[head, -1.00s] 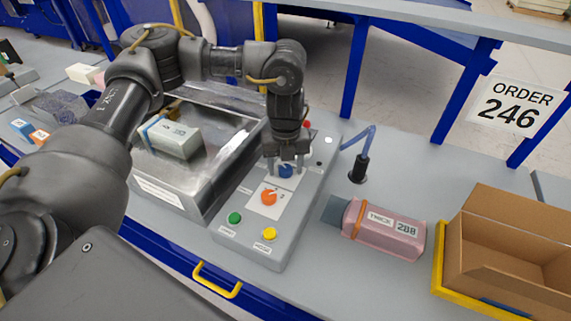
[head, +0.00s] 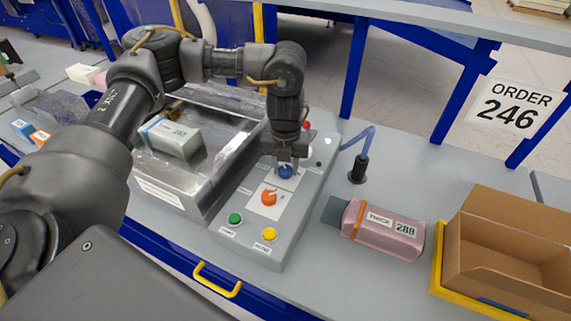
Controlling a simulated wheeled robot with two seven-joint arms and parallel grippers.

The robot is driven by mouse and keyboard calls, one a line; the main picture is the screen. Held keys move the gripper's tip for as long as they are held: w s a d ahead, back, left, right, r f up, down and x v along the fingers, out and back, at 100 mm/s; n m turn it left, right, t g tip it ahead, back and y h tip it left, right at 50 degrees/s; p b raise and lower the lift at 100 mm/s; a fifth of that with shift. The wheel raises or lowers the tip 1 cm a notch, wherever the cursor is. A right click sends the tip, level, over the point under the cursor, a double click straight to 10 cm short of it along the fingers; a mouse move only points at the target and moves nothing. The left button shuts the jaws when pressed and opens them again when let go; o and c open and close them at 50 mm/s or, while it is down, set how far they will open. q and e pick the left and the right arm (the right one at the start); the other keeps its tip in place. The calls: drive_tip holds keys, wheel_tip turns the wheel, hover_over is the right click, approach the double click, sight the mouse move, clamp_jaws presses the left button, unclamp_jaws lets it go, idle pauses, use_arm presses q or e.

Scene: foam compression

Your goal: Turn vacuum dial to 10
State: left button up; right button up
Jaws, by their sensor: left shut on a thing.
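A grey control panel (head: 250,238) stands in the middle of the bench. It has a blue dial (head: 286,172), an orange dial (head: 269,198), a green button (head: 235,218) and a yellow button (head: 269,234). My left gripper (head: 286,167) points down over the panel and is shut on the blue dial. The gripper hides the upper part of that dial and its scale, so I cannot read its setting. My right gripper is not in view.
A metal chamber (head: 172,194) left of the panel holds a wrapped pack (head: 172,137). A pink pack (head: 382,230) labelled 288 lies right of the panel. A cardboard box (head: 475,262) stands at the right. A black tool on a blue stand (head: 359,168) is behind.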

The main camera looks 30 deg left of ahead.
sight(286, 168)
use_arm(q)
drive_tip(key=m, duration=0.4)
drive_tip(key=shift+m, duration=0.7)
drive_tip(key=o, duration=1)
drive_tip(key=shift+r, duration=0.15)
wheel_tip(286, 168, up, 11)
drive_tip(key=shift+f+b, duration=0.2)
drive_tip(key=shift+b, duration=0.25)
